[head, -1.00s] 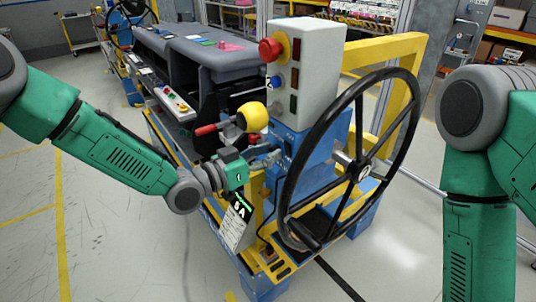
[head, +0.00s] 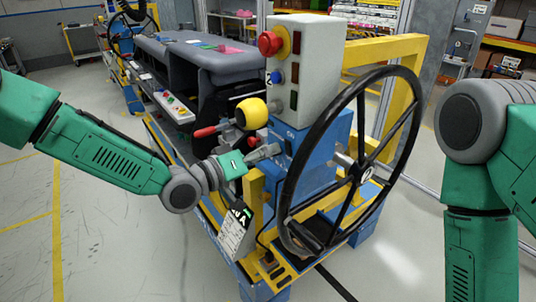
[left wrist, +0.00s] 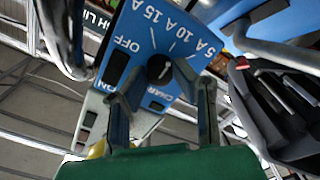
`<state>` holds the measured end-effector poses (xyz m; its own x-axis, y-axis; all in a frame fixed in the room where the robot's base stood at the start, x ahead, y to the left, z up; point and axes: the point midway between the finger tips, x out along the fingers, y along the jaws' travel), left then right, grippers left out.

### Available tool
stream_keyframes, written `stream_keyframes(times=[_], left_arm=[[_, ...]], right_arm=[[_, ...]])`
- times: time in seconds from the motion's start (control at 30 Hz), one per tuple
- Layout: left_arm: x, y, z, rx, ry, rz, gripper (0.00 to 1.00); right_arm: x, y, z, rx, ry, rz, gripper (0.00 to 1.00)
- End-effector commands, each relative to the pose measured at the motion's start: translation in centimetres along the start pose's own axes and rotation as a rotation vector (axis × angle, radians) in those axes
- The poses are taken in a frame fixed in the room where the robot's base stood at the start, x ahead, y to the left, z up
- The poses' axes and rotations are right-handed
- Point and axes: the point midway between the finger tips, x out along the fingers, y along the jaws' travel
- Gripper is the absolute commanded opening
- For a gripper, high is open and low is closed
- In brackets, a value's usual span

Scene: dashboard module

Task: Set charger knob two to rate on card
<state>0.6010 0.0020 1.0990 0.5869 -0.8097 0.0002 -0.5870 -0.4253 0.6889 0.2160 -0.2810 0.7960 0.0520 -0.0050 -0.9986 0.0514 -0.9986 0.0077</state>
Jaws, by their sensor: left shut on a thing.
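The charger knob (left wrist: 158,68), small and dark, sits on a blue panel (left wrist: 150,28) in the left wrist view. The panel appears upside down, lettered OFF, 5 A, 10 A and 15 A. A white mark on the knob slants toward the upper right, roughly the 5 A side; its exact setting is hard to tell. My left gripper (head: 268,152) is at the panel in the head view; its fingers (left wrist: 158,78) are shut around the knob, one on each side. The tilted white card (head: 234,232) hangs below, its large figure partly cut off. My right gripper is out of view.
A black steering wheel (head: 408,110) stands just right of the panel. A grey box (head: 312,45) with a red button (head: 270,43) rises above it. A yellow ball knob (head: 252,114) and red-handled lever (head: 206,132) are close above my left wrist. Floor at left is clear.

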Motion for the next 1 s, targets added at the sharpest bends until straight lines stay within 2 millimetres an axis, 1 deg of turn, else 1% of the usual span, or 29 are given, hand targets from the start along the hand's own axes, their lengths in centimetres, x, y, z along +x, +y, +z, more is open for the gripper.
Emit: stream_keyframes(times=[0.03,0.53,0.57,0.6,0.87,1.0], left_arm=[[-0.03,-0.23,-0.23,-0.008,0.005,-0.004,0.00],[-0.02,-0.24,-0.30,-0.025,0.006,-0.005,0.00],[-0.02,-0.24,-0.30,-0.025,0.006,-0.005,0.34],[-0.02,-0.23,-0.28,-0.025,0.006,-0.004,0.43],[-0.09,0.02,-0.11,-0.024,0.003,-0.002,0.43],[-0.71,0.02,-0.09,-0.025,0.002,-0.002,0.43]], right_arm=[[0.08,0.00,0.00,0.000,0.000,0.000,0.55],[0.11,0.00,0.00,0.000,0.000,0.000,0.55],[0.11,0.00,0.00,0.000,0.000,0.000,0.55],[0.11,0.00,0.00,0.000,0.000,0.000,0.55],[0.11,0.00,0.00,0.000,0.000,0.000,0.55],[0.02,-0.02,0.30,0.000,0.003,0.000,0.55]])
